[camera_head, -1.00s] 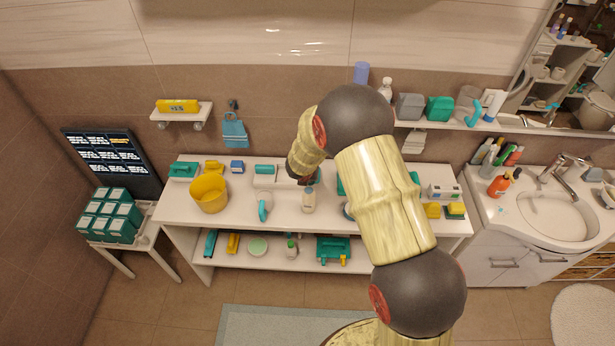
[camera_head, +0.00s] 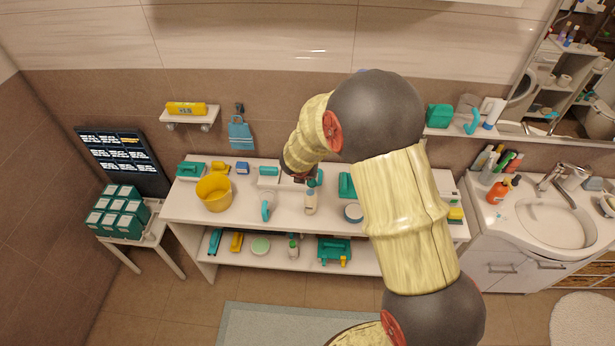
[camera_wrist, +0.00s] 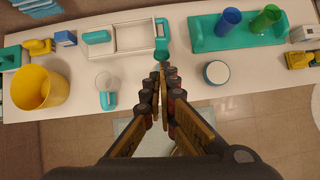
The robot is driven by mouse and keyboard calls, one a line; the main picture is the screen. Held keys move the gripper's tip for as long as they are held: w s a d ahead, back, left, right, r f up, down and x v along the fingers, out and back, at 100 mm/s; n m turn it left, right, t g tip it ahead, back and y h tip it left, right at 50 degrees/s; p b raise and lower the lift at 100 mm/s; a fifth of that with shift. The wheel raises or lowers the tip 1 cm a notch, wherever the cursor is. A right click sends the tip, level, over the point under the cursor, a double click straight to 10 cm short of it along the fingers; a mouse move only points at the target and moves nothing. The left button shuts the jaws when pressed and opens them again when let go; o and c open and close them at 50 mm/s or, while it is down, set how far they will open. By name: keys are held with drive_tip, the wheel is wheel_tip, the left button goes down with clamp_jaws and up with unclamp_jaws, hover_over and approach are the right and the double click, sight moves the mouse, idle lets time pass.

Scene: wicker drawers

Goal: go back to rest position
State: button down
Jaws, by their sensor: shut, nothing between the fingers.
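My gripper (camera_wrist: 163,88) is shut and empty in the wrist view, its two dark and wooden fingers close together. It hangs over the front part of the white table.
The white table (camera_head: 240,215) holds a yellow bucket (camera_head: 214,193), a clear cup with a teal handle (camera_wrist: 107,95), a round jar (camera_wrist: 216,72) and a teal tray (camera_wrist: 205,38) with cups. A sink (camera_head: 555,215) stands right, a small table with teal boxes (camera_head: 118,212) left.

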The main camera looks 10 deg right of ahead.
drive_tip(key=shift+a+r, duration=0.15)
drive_tip(key=shift+r, duration=0.35)
drive_tip(key=shift+s, duration=0.15)
drive_tip(key=s+d+r+m+g+h+b, duration=0.1)
drive_tip(key=s+d+m+g+b, duration=0.15)
drive_tip(key=s+m, duration=0.7)
drive_tip(key=s+d+r+m+g+b, duration=0.15)
drive_tip(key=s+d+m, duration=0.25)
drive_tip(key=s+m, duration=0.5)
drive_tip(key=s+a+m+t+y+b, duration=0.3)
drive_tip(key=s+m+b, duration=0.9)
drive_tip(key=s+b, duration=0.6)
drive_tip(key=a+b, duration=0.1)
drive_tip(key=b, duration=0.1)
drive_tip(key=shift+s+f+m+y+b, duration=0.35)
drive_tip(key=shift+s+y, duration=0.05)
